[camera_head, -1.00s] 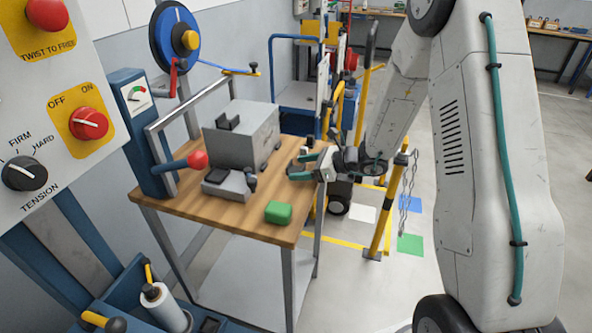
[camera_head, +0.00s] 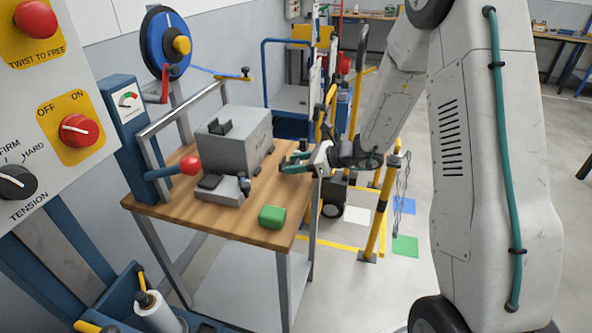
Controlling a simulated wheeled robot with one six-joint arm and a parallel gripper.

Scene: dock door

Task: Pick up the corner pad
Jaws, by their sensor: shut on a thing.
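My gripper (camera_head: 288,163) is over the far right part of the wooden table, to the right of the grey box. Its teal fingers are closed around a small dark piece, which I take to be the corner pad. The fingers cover most of it, so its shape is hard to tell. It appears to be held just above the table top. A green block (camera_head: 272,217) lies apart from my gripper, near the table's front edge.
The wooden table (camera_head: 240,228) carries a grey box (camera_head: 236,138) and a small grey device (camera_head: 222,191). A red-knobbed lever (camera_head: 190,165) reaches over its left side. A yellow post (camera_head: 376,215) stands to the right.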

